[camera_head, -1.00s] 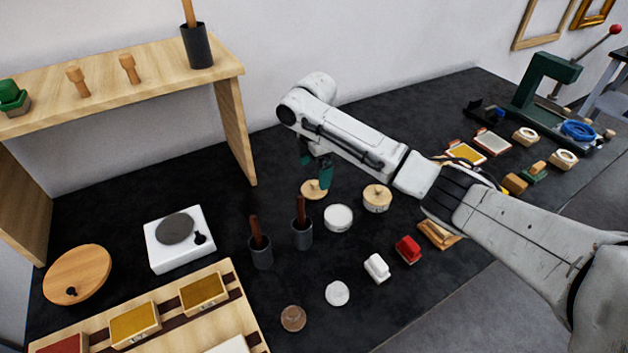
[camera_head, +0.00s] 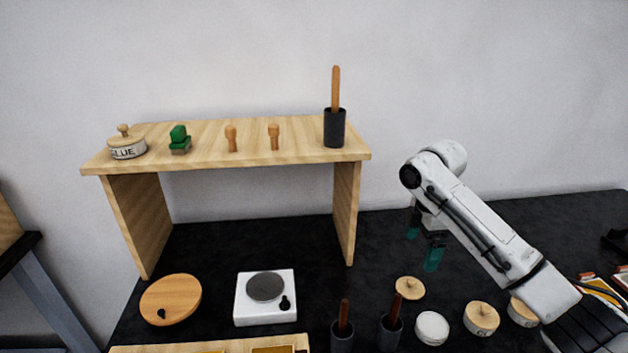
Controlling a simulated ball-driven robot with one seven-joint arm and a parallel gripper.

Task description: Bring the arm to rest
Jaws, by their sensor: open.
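My gripper (camera_head: 423,246) hangs at the end of my white arm, right of the wooden shelf. Its two teal fingers are apart with nothing seen between them. It is above the black table (camera_head: 240,236), beyond and above a round wooden lid (camera_head: 410,288). My arm reaches in from the lower right corner and bends down at the wrist.
The wooden shelf (camera_head: 235,160) bears a glue pot (camera_head: 127,147), a green-topped block (camera_head: 180,140), two wooden pegs and a dark holder (camera_head: 334,128). A white hotplate (camera_head: 265,310), a round board (camera_head: 172,300), dark cups and a white jar (camera_head: 431,328) stand on the table.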

